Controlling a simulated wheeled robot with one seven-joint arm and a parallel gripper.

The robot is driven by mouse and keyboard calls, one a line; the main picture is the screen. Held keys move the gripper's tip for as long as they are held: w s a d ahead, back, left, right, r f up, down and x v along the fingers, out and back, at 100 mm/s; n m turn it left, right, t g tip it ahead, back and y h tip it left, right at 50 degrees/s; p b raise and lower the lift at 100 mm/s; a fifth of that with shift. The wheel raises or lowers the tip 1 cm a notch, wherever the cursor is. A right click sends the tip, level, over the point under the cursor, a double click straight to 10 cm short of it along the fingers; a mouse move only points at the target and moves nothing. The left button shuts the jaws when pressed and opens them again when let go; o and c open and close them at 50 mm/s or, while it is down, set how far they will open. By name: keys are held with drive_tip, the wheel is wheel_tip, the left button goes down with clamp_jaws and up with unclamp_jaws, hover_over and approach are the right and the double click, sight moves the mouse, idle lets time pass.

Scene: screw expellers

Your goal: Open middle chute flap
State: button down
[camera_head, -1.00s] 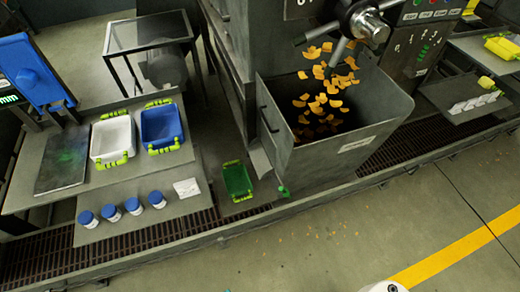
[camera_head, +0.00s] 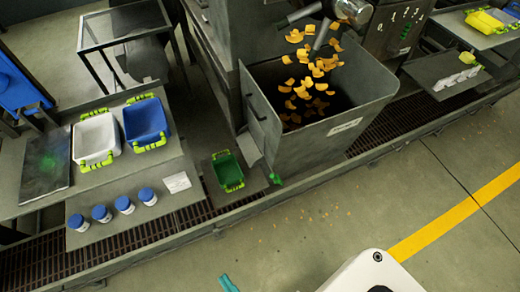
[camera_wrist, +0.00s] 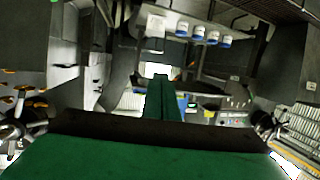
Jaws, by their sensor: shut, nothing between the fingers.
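The grey metal hopper (camera_head: 322,132) holds and catches falling orange chips. On its left side are a dark bar handle (camera_head: 254,108) and a small grey sloped chute piece (camera_head: 248,148). A green knob (camera_head: 276,178) sits low at its front left corner. I cannot tell clearly which part is the flap or how far it stands open. My gripper, green in the wrist view (camera_wrist: 162,98), is shut and empty. In the head view a small teal tip (camera_head: 228,284), seemingly its end, shows at the bottom edge, well apart from the hopper.
A green tray (camera_head: 229,186) stands left of the hopper. White (camera_head: 118,138) and blue (camera_head: 164,126) bins, and several blue-capped jars, stand on tables at left. A raised platform edge and grating run before the machines. The floor in front is clear, with a yellow line (camera_head: 435,230).

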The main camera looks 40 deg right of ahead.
drive_tip(key=w+f+n+g+h, duration=0.1)
drive_tip(key=w+f+n, duration=0.1)
drive_tip(key=w+f, duration=0.35)
drive_tip(key=w+f+n+g+h, duration=0.1)
drive_tip(key=w+f, duration=0.2)
drive_tip(key=f, duration=0.6)
drive_tip(key=w+d+f+n+g+h, duration=0.2)
drive_tip(key=w+d+f+h, duration=0.1)
drive_tip(key=w+d+f, duration=0.35)
drive_tip(key=w+d+r+h, duration=0.4)
drive_tip(key=w+d+h, duration=0.1)
drive_tip(key=w+d, duration=0.2)
drive_tip(key=w+d+r+n+g+h, duration=0.1)
drive_tip(key=w+d+r+h, duration=0.4)
drive_tip(key=w+d, duration=0.3)
drive_tip(key=shift+d+r+g, duration=0.15)
drive_tip(key=shift+d+g, duration=0.15)
drive_tip(key=shift+d, duration=0.95)
drive_tip(key=shift+w, duration=0.15)
